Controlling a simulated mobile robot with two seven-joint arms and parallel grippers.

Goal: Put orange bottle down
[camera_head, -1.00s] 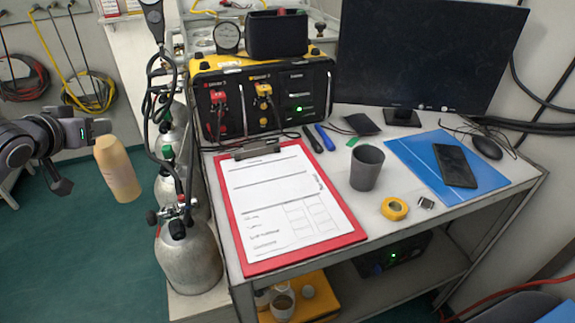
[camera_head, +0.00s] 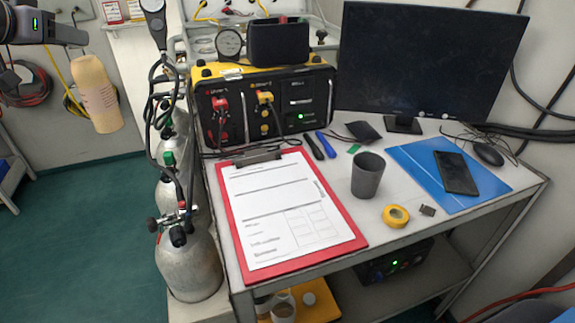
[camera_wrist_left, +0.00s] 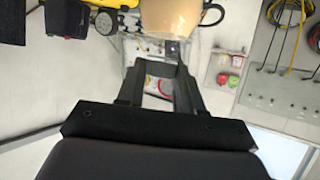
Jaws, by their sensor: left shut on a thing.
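The orange bottle (camera_head: 98,95) is pale orange and hangs in the air at the left of the head view, slightly tilted. My left gripper (camera_head: 80,38) is at its top end and is shut on it. In the left wrist view the bottle (camera_wrist_left: 165,18) shows as a tan rounded body at the top edge, with a dark loop at its right. The left gripper's fingers (camera_wrist_left: 155,68) reach up towards it; the exact contact is hard to see. My right gripper is not in view.
Grey gas cylinders (camera_head: 190,262) with hoses stand right of the bottle. A desk holds a red clipboard (camera_head: 247,272), a grey cup (camera_head: 368,175), yellow tape (camera_head: 396,217), a blue folder (camera_head: 420,165) and a monitor (camera_head: 430,55). Green floor (camera_head: 85,240) lies open below the bottle.

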